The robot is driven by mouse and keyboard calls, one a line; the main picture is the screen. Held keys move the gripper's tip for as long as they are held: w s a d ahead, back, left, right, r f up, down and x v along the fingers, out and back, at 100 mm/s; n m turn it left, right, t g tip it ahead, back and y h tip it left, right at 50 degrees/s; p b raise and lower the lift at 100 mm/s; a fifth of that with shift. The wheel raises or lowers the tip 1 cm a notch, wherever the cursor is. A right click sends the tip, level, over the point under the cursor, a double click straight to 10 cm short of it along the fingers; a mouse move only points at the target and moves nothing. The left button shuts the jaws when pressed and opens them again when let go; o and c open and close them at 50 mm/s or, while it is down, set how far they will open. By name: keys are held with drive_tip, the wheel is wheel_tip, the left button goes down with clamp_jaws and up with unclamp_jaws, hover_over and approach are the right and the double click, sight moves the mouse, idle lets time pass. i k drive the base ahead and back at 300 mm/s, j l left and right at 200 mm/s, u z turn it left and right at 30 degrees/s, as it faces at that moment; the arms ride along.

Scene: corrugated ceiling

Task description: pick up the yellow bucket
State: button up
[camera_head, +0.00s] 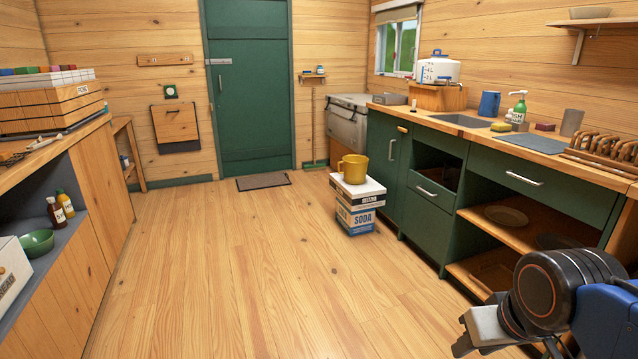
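The yellow bucket (353,169) stands upright on a stack of boxes (357,205) on the floor, right of the middle of the picture. It looks like a large mug, with a loop handle on its left side. My gripper (480,330) is only partly in view at the bottom right corner, beside my dark and blue arm joint. It is much nearer the camera than the bucket and well apart from it. Its fingers are not clear enough to tell whether it is open or shut.
Green cabinets with a wooden counter (480,134) run along the right, close behind the bucket. A wooden shelf unit (101,184) stands at the left. A dark mat (263,181) lies before the green door (248,85). The wooden floor (225,265) between is clear.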

sight(355, 166)
drive_tip(key=i, duration=3.6)
drive_tip(key=i+u, duration=0.3)
drive_tip(key=i+l+u, duration=0.25)
drive_tip(key=i+j, duration=0.1)
